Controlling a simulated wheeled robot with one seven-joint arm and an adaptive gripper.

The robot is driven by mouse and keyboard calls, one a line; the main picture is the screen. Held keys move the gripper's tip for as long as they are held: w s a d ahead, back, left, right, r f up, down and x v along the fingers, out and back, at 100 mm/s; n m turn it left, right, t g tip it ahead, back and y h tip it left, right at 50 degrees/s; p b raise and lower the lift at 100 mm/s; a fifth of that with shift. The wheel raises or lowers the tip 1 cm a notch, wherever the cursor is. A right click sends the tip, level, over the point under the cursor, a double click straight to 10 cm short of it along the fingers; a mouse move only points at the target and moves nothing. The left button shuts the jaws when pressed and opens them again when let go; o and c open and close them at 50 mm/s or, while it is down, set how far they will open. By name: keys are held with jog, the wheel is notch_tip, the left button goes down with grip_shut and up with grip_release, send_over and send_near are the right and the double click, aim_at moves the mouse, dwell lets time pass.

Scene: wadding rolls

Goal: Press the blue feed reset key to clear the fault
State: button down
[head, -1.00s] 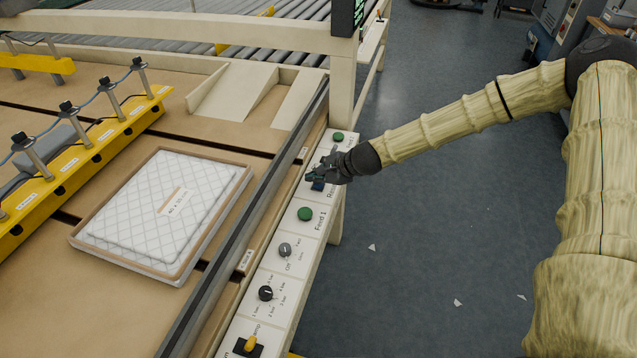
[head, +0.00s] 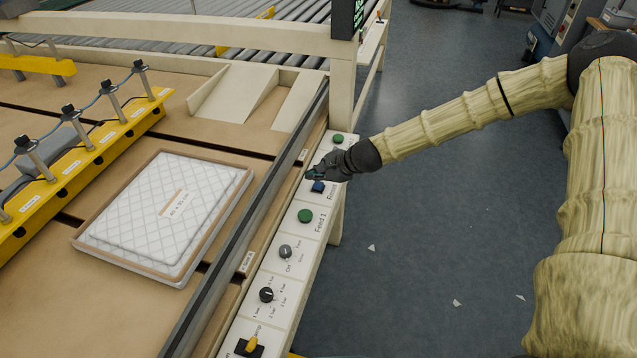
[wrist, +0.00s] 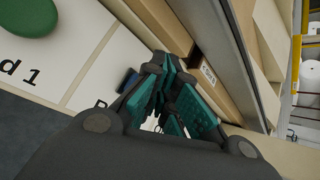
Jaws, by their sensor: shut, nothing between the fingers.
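The blue reset key (head: 318,187) is a small square button on the white control strip, beside a label partly reading "R". Its front part shows just below my fingers in the head view. In the wrist view only a dark blue corner of the key (wrist: 128,80) shows beside the fingers. My gripper (head: 313,175) is shut and empty, with its teal-padded fingertips over the far side of the key. In the wrist view the closed fingers (wrist: 165,78) point toward the panel. I cannot tell whether the fingertips touch anything.
The green Feed 1 button (head: 305,215) is nearer on the strip; another green button (head: 338,139) is beyond. Knobs (head: 266,295) and a yellow switch (head: 251,344) follow. A dark rail (head: 235,235) runs alongside. A quilted pad lies in a tray (head: 88,242).

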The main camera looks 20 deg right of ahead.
aim_at(316, 186)
jog(key=shift+r+p, duration=1.75)
jog(key=shift+r, duration=0.75)
